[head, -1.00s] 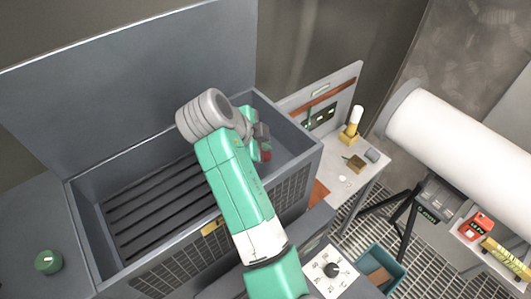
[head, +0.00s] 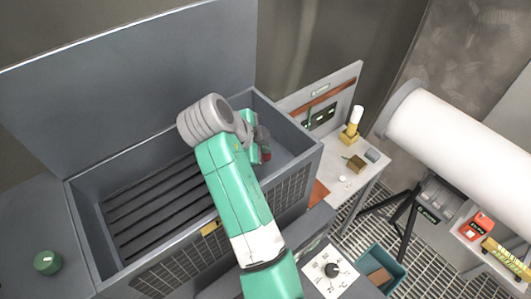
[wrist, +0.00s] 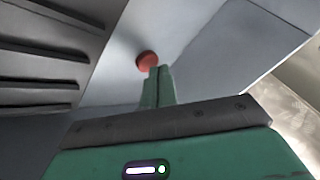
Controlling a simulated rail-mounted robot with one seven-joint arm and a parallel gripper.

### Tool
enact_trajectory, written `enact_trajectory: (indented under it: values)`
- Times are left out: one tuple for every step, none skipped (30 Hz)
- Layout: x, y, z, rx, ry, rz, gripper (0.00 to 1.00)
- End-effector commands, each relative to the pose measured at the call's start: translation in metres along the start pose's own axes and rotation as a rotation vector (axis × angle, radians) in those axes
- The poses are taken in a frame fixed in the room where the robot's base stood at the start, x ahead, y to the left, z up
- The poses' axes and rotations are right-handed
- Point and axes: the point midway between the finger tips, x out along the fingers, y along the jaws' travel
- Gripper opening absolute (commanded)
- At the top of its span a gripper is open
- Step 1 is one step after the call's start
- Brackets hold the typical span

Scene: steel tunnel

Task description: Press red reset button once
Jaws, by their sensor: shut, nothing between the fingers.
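The red reset button (wrist: 146,58) is a round red knob on the grey inner surface of the open metal box. In the wrist view it sits just beyond and slightly left of my fingertips. My gripper (wrist: 160,69) is shut and empty, its two green fingers side by side and pointing at the button. The tips overlap the button's lower right edge in the picture; I cannot tell whether they touch it.
The box (head: 85,215) has dark slats (head: 150,215) inside, high walls and a raised lid (head: 130,85). A green knob (head: 47,262) is at left. A bench (head: 360,180), a white cylinder (head: 470,130) and a blue bin (head: 390,268) are at right.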

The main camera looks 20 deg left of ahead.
Motion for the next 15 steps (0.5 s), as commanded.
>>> enact_trajectory:
  values:
    - [0.0008, 0.0005, 0.0006, 0.0, 0.0, 0.0, 0.0]
    - [0.0011, 0.0006, 0.0008, 0.0, 0.0, 0.0, 0.0]
    - [0.0014, 0.0008, 0.001, 0.0, 0.0, 0.0, 0.0]
    - [0.0017, 0.001, 0.0012, 0.0, 0.0, 0.0, 0.0]
    - [0.002, 0.0011, 0.0013, 0.0, 0.0, 0.0, 0.0]
    - [0.0024, 0.0013, 0.0015, 0.0, 0.0, 0.0, 0.0]
    - [0.0026, 0.0014, 0.0017, 0.0, 0.0, 0.0, 0.0]
    - [0.0029, 0.0016, 0.0018, 0.0, 0.0, 0.0, 0.0]
    - [0.0033, 0.0018, 0.002, 0.0, 0.0, 0.0, 0.0]
    - [0.0036, 0.0019, 0.0021, 0.0, 0.0, 0.0, 0.0]
    - [0.0038, 0.0021, 0.0022, 0.0, 0.0, 0.0, 0.0]
    - [0.0042, 0.0023, 0.0024, 0.0, 0.0, 0.0, 0.0]
    - [0.0045, 0.0024, 0.0026, 0.0, 0.0, 0.0, 0.0]
    - [0.0048, 0.0026, 0.0027, 0.0, 0.0, 0.0, 0.0]
    - [0.0052, 0.0028, 0.0029, 0.0, 0.0, 0.0, 0.0]
